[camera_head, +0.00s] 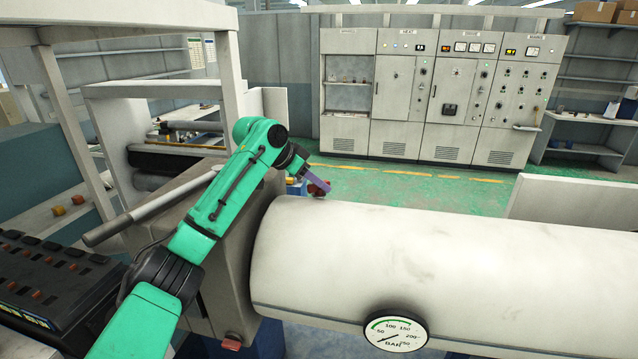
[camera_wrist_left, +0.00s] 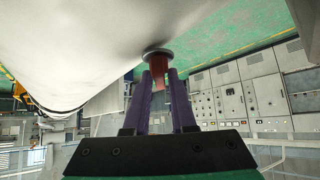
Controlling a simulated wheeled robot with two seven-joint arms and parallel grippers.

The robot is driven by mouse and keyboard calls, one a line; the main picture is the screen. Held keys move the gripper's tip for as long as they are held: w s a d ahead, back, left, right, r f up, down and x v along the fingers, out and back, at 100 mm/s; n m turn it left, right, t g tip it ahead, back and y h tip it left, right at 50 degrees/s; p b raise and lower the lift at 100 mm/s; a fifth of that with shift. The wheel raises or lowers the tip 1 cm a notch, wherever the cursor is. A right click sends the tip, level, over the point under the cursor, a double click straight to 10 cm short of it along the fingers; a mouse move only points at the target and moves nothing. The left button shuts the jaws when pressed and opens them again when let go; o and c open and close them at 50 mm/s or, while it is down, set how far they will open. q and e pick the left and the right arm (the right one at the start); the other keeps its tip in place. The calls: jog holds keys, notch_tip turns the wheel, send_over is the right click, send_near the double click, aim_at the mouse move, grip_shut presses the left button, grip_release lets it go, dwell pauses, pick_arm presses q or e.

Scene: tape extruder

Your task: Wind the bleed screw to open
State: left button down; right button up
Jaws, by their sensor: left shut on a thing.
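The bleed screw (camera_head: 319,188) is a small red piece at the far upper side of the large white barrel (camera_head: 440,245). In the left wrist view the red bleed screw (camera_wrist_left: 159,70) has a grey round collar against the barrel's surface. My left gripper (camera_head: 314,182) reaches over the barrel's left end. Its two purple fingers, also in the left wrist view (camera_wrist_left: 160,80), are shut on the red screw, one on each side. The screw's far side is hidden. My right gripper is not in view.
A pressure gauge (camera_head: 396,332) marked BAR sits on the barrel's near side. A black control panel (camera_head: 50,285) is at the lower left. A grey bar (camera_head: 150,208) lies left of my arm. Grey cabinets (camera_head: 440,95) stand behind open green floor.

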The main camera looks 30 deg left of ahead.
pick_arm(q)
jog(key=shift+f, duration=0.15)
jog(key=shift+n, duration=0.3)
jog(key=shift+n+t+y, duration=0.3)
jog(key=shift+n+y, duration=0.3)
jog(key=n+y, duration=0.3)
jog(key=n, duration=0.1)
jog(key=shift+d+t, duration=0.1)
jog(key=shift+t, duration=0.2)
jog(key=shift+f+n+y, duration=0.15)
jog(key=shift+n+y, duration=1.15)
jog(key=shift+n, duration=0.3)
jog(key=c, duration=0.8)
grip_release()
jog(key=shift+s, duration=0.1)
